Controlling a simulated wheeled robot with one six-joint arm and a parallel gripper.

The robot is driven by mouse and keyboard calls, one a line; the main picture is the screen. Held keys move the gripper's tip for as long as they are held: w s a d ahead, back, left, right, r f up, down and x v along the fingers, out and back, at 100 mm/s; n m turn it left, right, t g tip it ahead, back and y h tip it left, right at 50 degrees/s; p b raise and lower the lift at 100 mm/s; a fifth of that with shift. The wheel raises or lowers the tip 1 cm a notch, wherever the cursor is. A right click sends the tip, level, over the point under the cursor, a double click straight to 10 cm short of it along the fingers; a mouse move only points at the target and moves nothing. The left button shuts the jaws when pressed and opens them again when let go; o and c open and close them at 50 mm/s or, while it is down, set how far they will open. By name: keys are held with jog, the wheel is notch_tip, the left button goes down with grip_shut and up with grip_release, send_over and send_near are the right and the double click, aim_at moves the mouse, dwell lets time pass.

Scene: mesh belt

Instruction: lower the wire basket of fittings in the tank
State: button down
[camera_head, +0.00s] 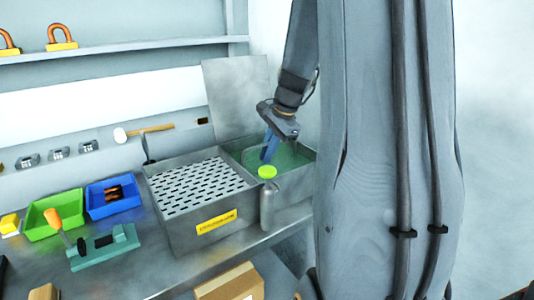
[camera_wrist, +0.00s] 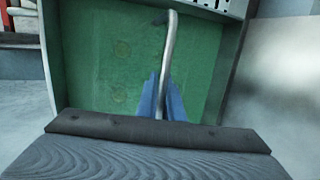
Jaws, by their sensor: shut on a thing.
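My gripper (camera_head: 268,152) has blue fingers and reaches down into the right part of the grey metal tank (camera_head: 178,232), which holds green liquid (camera_head: 290,157). In the wrist view the fingers (camera_wrist: 163,92) are shut on a curved pale metal bar (camera_wrist: 170,45), which looks like the handle of the wire basket. The bar runs away from the fingers above the green. The basket's mesh and the fittings cannot be made out in either view, so I cannot tell how deep they are.
A slotted plate (camera_head: 200,185) covers the tank's left part. A raised lid (camera_head: 236,95) stands behind. A grey bottle with a lime cap (camera_head: 268,205) stands at the tank's front. Green (camera_head: 40,225) and blue bins (camera_head: 101,207), a vise (camera_head: 104,246) and a mallet (camera_head: 145,132) are left.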

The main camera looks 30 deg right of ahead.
jog(key=shift+s+a+f, duration=0.1)
jog(key=shift+s+f, duration=0.1)
jog(key=shift+f, duration=0.45)
jog(key=c, duration=1.8)
grip_release()
jog(key=shift+w, duration=0.1)
jog(key=shift+r, duration=0.1)
